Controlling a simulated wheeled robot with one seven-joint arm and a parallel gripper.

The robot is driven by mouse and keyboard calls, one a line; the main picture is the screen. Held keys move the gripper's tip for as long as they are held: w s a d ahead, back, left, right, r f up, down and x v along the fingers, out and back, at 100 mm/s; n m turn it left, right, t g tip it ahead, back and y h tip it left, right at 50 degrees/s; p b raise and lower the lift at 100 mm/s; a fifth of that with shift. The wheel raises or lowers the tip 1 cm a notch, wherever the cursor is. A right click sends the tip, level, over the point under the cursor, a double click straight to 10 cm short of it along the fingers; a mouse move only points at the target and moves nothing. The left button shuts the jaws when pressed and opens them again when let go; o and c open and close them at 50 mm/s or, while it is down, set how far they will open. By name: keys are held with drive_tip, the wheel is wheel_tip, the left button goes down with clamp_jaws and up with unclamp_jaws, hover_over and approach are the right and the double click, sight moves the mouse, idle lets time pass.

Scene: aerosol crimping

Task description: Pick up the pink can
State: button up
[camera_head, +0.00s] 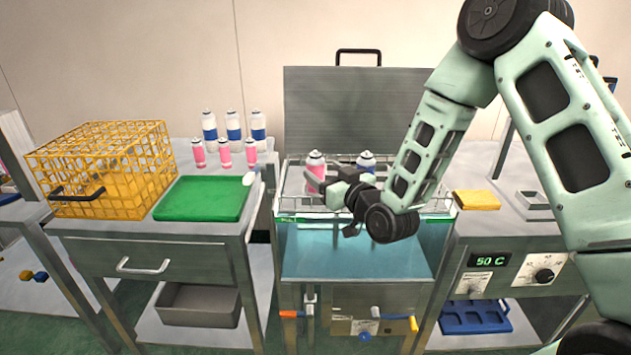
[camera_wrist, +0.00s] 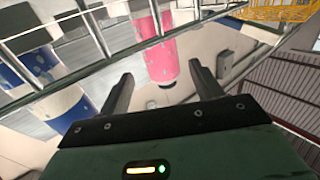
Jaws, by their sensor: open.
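A pink can (camera_head: 316,174) with a pale top stands upright in the wire rack over the water bath. In the wrist view the pink can (camera_wrist: 155,42) lies ahead, lined up with the gap between my fingers. My gripper (camera_head: 334,186) is just right of the can in the head view, and its fingers partly overlap the can's side. My gripper (camera_wrist: 160,72) is open in the wrist view, with a finger on each side of the can's line. I cannot tell whether the fingers touch the can.
A blue-and-white can (camera_head: 366,162) stands in the rack (camera_head: 296,208), right of the pink one. Rack wires cross near my fingers. The raised lid (camera_head: 350,105) stands behind. Several more cans (camera_head: 224,154), a green board (camera_head: 203,198) and a yellow basket (camera_head: 100,168) are at left.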

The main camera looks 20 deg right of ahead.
sight(321, 168)
drive_tip(key=p+x, duration=0.1)
drive_tip(key=x, duration=0.3)
drive_tip(key=shift+w+a+r, duration=0.15)
drive_tip(key=shift+a, duration=0.05)
drive_tip(key=shift+c, duration=0.4)
drive_tip(key=c, duration=1.3)
drive_tip(key=shift+r, duration=0.1)
drive_tip(key=shift+c, duration=0.2)
